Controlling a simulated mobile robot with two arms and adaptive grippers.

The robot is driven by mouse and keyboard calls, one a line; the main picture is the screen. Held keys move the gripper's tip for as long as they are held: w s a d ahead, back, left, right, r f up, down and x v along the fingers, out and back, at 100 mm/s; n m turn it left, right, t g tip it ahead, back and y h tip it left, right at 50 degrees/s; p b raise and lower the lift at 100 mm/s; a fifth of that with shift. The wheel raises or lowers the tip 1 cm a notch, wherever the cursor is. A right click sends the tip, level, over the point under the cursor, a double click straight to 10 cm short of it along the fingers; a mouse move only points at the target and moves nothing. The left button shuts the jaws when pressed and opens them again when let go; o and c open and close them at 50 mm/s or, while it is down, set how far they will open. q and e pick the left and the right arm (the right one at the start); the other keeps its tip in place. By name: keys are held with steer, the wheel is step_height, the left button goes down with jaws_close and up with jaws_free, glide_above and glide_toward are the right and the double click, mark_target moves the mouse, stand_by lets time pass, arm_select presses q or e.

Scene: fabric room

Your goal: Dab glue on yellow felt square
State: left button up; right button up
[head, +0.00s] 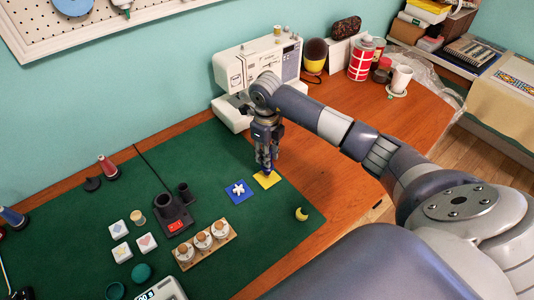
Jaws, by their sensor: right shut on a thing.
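The yellow felt square (267,180) lies on the green mat near its right edge. My right gripper (266,167) points down just above the square's far edge. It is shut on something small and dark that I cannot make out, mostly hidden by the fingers. I cannot tell whether its tip touches the felt. A blue felt square (238,192) with a white flower shape lies just left of the yellow one. A yellow crescent (301,214) lies on the mat nearer to me. My left gripper is not in view.
A black stand with a red switch (175,225), a wooden rack of jars (203,244) and several light tiles (147,243) are on the mat's left. A sewing machine (262,64) stands behind my right gripper. Cans and a cup (401,78) stand at the back right.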

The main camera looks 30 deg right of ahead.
stand_by(0.5)
steer(key=shift+r+p, duration=1.9)
steer(key=shift+r, duration=1.1)
